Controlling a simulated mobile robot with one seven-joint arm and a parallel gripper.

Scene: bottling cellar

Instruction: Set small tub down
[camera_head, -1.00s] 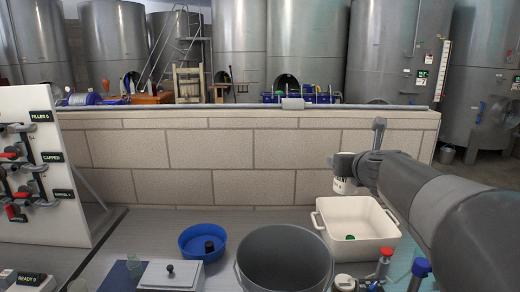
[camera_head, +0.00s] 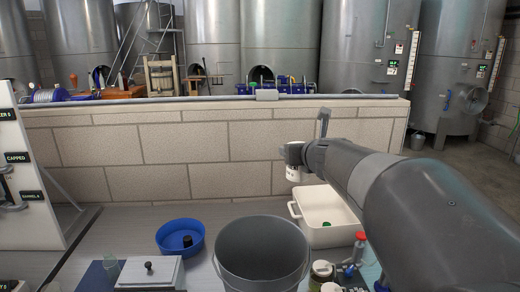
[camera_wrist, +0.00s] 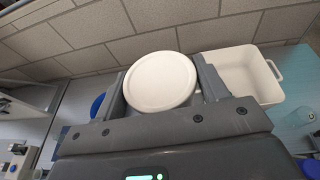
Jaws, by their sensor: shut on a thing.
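The small tub (camera_head: 293,174) is white with dark print on its side. It is in my gripper (camera_head: 292,160), up in the air in front of the block wall. In the wrist view its round white lid (camera_wrist: 160,82) shows between the two fingers of my gripper (camera_wrist: 160,85), which are shut on it. The tub hangs near the left rear corner of a white basin, above the bench.
The white basin (camera_head: 338,236) holds a small green thing (camera_head: 326,224). A grey bucket (camera_head: 262,285) stands front centre, a blue bowl (camera_head: 162,245) with a dark thing in it to its left. A lidded white box (camera_head: 135,275) stands near. Bare bench (camera_head: 120,222) shows at the left.

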